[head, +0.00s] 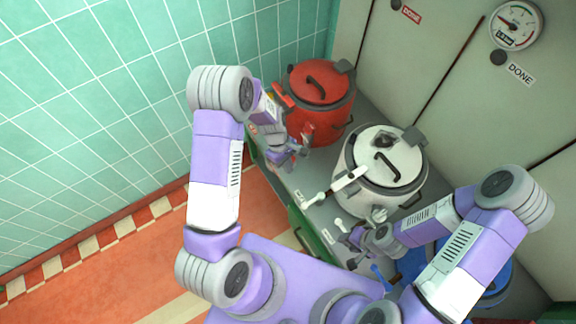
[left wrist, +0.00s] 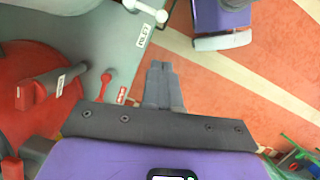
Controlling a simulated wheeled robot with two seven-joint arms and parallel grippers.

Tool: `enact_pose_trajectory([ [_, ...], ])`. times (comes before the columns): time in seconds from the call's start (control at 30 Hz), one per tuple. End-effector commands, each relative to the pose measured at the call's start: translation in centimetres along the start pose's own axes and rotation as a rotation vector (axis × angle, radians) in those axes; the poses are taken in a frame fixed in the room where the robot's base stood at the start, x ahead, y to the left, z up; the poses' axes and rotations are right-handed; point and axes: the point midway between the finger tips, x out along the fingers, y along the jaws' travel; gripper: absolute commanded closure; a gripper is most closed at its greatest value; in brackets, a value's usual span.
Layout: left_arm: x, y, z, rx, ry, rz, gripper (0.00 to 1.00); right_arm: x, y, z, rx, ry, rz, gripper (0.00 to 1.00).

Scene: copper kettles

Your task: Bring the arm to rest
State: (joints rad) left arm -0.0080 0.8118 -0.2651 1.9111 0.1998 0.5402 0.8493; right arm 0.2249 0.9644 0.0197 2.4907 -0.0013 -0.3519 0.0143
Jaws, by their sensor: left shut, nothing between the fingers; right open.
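My left arm reaches in from the left, and its gripper (head: 284,160) is beside the red kettle (head: 335,121), near the counter's front edge. In the left wrist view the left fingers (left wrist: 163,85) are pressed together and empty, above the orange floor. The red kettle also shows there (left wrist: 32,125), with a red tap handle (left wrist: 105,82) near the fingers but apart from them. My right gripper (head: 356,246) is open at the counter's front edge, below the white kettle (head: 350,185). Its fingertips are small and partly hidden in the head view.
A blue kettle (head: 497,285) stands at the right, mostly hidden by my right arm. White handles (head: 350,179) stick out before the white kettle. Panels with a gauge (head: 516,25) rise behind the counter. The tiled wall (head: 110,90) is at left; the floor (head: 110,270) there is clear.

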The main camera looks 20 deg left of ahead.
Motion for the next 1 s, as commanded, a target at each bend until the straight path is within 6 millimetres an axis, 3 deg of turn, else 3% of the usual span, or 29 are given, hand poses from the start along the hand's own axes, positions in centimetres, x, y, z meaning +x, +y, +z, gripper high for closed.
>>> enact_pose_trajectory([
  [0.4, 0.7, -0.3, 0.1, 0.019, 0.001, -0.001, 1.00, 0.3, 0.1, 0.0, 0.000, 0.000, 0.000, 0.57],
  [0.47, 2.2, -1.0, 0.2, 0.062, 0.003, -0.002, 1.00, 0.8, 0.3, 0.0, 0.000, 0.000, 0.000, 0.57],
  [0.57, 6.2, -3.0, 0.7, 0.204, 0.013, 0.003, 1.00, 2.2, 0.8, -0.1, 0.000, 0.000, 0.000, 0.57],
  [0.7, 12.4, -6.7, 2.9, 0.496, 0.024, 0.035, 1.00, 4.7, 1.8, -0.2, 0.000, 0.000, 0.000, 0.57],
  [0.8, 15.3, -8.8, 4.8, 0.693, 0.033, 0.075, 1.00, 6.1, 2.3, -0.2, 0.000, 0.000, 0.000, 0.57],
  [1.0, 17.6, -10.9, 7.7, 0.939, 0.054, 0.149, 1.00, 7.5, 2.8, -0.3, 0.000, 0.000, 0.000, 0.57],
])
